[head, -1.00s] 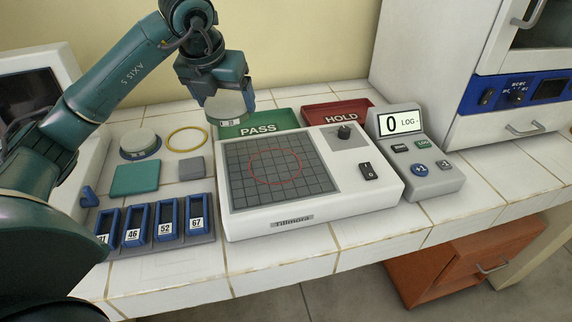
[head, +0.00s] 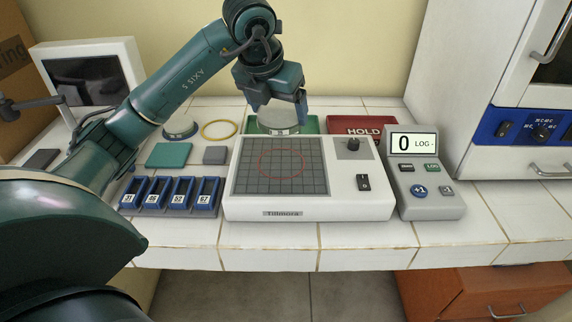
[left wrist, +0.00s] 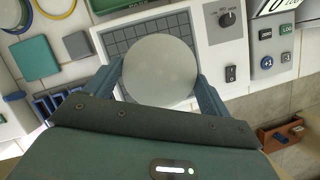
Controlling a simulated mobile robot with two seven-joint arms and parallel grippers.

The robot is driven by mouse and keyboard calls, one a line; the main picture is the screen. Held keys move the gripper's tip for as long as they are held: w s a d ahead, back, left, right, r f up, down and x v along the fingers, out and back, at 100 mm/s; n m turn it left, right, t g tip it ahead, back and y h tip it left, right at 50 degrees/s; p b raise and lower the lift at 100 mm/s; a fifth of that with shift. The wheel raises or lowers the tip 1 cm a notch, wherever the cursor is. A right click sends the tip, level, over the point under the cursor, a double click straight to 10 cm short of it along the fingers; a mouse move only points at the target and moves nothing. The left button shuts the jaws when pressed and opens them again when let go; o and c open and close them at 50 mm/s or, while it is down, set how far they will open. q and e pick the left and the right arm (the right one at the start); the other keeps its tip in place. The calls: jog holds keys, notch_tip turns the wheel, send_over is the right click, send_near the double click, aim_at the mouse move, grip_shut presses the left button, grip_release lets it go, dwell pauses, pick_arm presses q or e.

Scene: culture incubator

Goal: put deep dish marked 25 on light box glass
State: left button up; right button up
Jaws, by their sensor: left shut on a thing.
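My left gripper (head: 278,106) is shut on a round dish (head: 278,122) with a pale lid and a dark-marked label band that I cannot read fully. In the head view it is held up at the back edge of the white light box (head: 345,205), in front of the PASS tray. The light box glass (head: 255,181) is a dark grid with a red circle, and it is bare. In the left wrist view the dish (left wrist: 160,70) sits between both fingers and hides part of the glass (left wrist: 118,38). My right gripper is not in view.
Another lidded dish (head: 181,128) and a yellow ring (head: 219,122) are at the back left. The green PASS tray (head: 311,124) and red HOLD tray (head: 362,124) stand behind the light box. A counter (head: 428,190) is to its right, numbered blue holders (head: 180,196) to its left.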

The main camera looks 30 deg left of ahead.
pick_arm(q)
jog(key=shift+d, duration=0.1)
notch_tip(320, 180, down, 10)
jog(key=shift+r, duration=0.1)
dwell(0.3)
jog(key=shift+f, duration=0.25)
jog(key=o, duration=1)
jog(key=shift+s, duration=0.1)
jog(key=shift+r, duration=0.1)
